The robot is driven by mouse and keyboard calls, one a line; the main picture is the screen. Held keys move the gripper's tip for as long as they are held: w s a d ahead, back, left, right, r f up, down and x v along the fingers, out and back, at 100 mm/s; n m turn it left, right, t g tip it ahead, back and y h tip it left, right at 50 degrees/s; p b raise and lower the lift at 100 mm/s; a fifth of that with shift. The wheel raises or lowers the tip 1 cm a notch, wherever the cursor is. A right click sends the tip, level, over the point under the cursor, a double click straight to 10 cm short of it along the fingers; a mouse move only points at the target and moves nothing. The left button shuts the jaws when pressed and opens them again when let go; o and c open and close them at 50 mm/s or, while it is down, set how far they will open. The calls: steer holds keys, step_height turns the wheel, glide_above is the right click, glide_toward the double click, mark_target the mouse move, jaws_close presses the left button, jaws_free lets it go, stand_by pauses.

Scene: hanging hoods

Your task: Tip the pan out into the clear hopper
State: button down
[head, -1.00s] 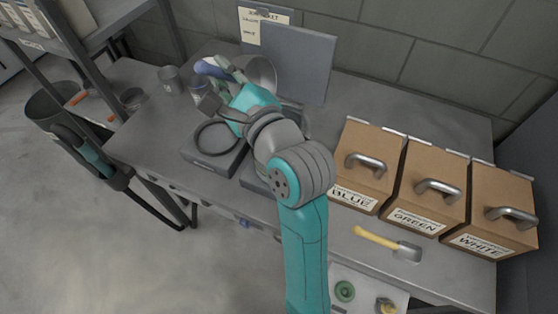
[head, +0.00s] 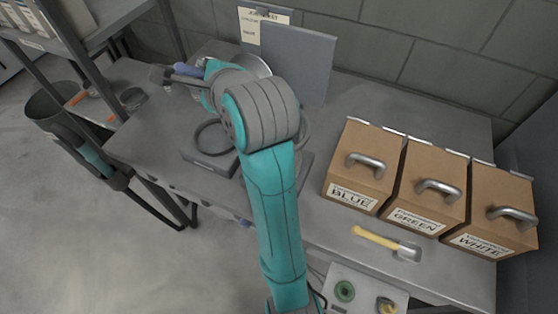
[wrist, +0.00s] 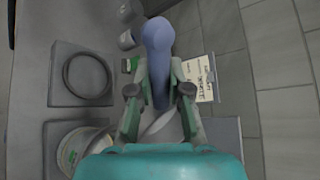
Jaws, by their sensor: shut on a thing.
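My gripper (wrist: 160,92) is shut on a blue handle (wrist: 158,45), which stands out between its fingers in the wrist view. The handle appears to belong to the metal pan (head: 253,63), whose shiny edge shows behind my wrist in the head view. A sliver of it (wrist: 159,123) shows below the fingers in the wrist view. The pan's contents and exact tilt are hidden. A round vessel with a white and green label (wrist: 72,150), seemingly the clear hopper, sits at the lower left of the wrist view. My arm mostly covers it in the head view.
A grey block with a black ring (head: 203,160) lies left of my arm. A grey upright panel (head: 300,62) and a clipped paper (head: 249,32) stand behind. Three brown bins (head: 358,165) and a yellow-handled scoop (head: 376,238) are at the right.

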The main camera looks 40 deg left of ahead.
step_height(320, 180, down, 6)
steer(key=a+n+h, duration=0.2)
steer(key=h, duration=0.5)
steer(key=shift+a+h, duration=0.2)
steer(key=shift+h, duration=0.1)
steer(key=shift+s+f, duration=0.1)
stand_by(0.8)
